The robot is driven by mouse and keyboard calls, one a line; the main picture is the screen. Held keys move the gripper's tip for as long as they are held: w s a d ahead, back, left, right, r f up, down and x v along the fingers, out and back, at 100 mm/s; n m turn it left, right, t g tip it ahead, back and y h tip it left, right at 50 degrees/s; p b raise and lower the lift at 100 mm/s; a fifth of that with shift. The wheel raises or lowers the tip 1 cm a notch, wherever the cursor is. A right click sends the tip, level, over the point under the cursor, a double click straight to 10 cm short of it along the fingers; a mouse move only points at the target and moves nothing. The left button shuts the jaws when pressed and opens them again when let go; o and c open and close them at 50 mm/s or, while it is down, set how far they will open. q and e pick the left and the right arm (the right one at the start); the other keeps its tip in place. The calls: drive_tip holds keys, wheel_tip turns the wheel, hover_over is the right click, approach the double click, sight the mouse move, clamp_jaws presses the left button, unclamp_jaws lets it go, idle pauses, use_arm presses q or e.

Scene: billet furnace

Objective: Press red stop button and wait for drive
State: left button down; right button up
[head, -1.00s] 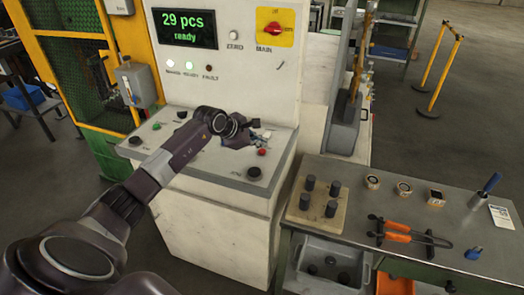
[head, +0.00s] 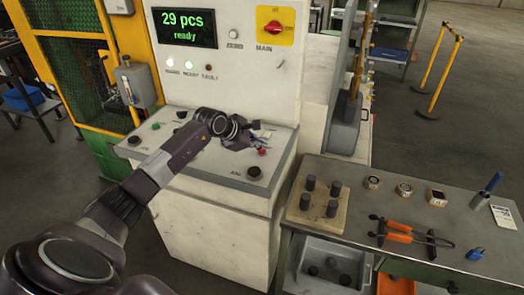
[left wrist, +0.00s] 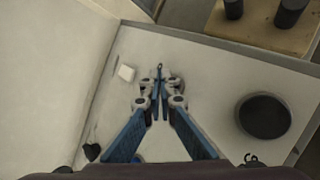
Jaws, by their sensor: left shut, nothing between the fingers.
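The red button (head: 262,152) is a small red cap on the sloped top of the control console (head: 200,165), toward its right side. My left gripper (head: 257,146) is shut and empty, reaching over the console from the left with its fingertips close to the red button. Whether they touch it I cannot tell. In the left wrist view the closed blue-grey fingers (left wrist: 160,70) point over the pale panel, and the red button does not show there. The display (head: 184,27) above reads "29 pcs ready". My right gripper is not in view.
A large black button (head: 254,173) sits near the console's front right and shows in the left wrist view (left wrist: 264,116). A red main switch (head: 272,28) is on the upright panel. A side table (head: 385,215) with tools stands right.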

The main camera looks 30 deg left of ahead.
sight(261, 151)
use_arm(q)
drive_tip(key=shift+f+b, duration=0.4)
drive_tip(key=shift+r, duration=0.15)
idle(0.5)
drive_tip(key=shift+r+p, duration=0.35)
drive_tip(key=shift+r, duration=0.35)
drive_tip(key=shift+r, duration=0.1)
drive_tip(key=shift+r+p, duration=1.3)
drive_tip(key=shift+r, duration=1.15)
